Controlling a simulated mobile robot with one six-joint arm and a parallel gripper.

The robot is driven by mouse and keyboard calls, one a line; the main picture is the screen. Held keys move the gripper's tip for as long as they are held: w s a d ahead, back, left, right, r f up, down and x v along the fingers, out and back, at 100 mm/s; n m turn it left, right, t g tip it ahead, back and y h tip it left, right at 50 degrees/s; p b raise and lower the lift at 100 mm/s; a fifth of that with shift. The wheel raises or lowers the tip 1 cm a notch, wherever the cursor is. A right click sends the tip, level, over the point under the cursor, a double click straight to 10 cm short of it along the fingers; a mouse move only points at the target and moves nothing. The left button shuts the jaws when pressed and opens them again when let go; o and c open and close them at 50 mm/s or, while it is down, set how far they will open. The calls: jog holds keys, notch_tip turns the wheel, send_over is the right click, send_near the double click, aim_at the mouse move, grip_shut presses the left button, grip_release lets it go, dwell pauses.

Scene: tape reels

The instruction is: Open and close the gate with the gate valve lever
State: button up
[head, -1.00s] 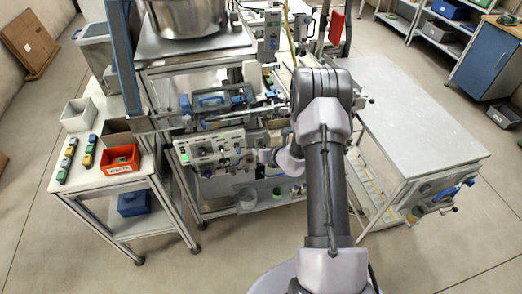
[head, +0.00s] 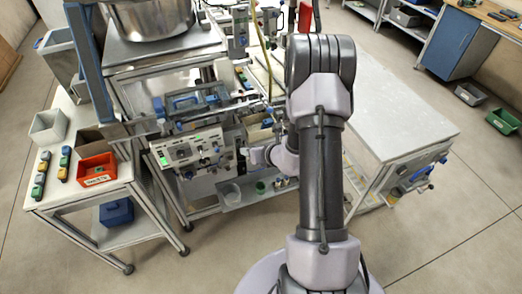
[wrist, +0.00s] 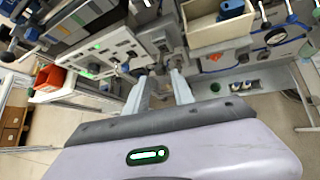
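My gripper (head: 252,157) is in front of the machine, just right of the control panel (head: 188,150). In the wrist view its two fingers (wrist: 160,92) stand apart, and nothing is clearly held between them. I cannot tell for certain which part is the gate valve lever. A blue-handled mechanism (head: 186,101) sits on the machine's rail above the panel. Another blue-handled fitting (head: 420,174) is on the right table's end. The panel also shows in the wrist view (wrist: 105,50), left of the fingers. My arm hides part of the machine.
A side table at left holds a red bin (head: 97,169), a grey bin (head: 48,127) and several colored blocks. A large steel pot (head: 152,18) stands on the machine. A grey-topped table (head: 395,115) is at right. Floor at front left is clear.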

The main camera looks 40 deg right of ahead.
jog(key=v, duration=0.8)
jog(key=shift+p, duration=0.3)
jog(key=s+a+r+n+g+y+b, duration=0.1)
jog(key=a+r+n+y+b, duration=0.3)
jog(key=a+n, duration=0.55)
jog(key=a+r+n+g+y+b, duration=0.1)
jog(key=a+r+n+y+b, duration=0.3)
jog(key=a+n, duration=0.55)
jog(key=s+a+n+g+h+b, duration=0.35)
jog(key=s+a+n+b, duration=0.35)
jog(key=s+a+n, duration=0.4)
jog(key=s+d+n+h+b, duration=0.2)
jog(key=s+d+n+h, duration=0.1)
jog(key=s+d+n, duration=0.1)
jog(key=shift+s+d+f+n+t+b, duration=0.15)
jog(key=shift+s+d+n+t+b, duration=0.25)
jog(key=shift+s, duration=0.8)
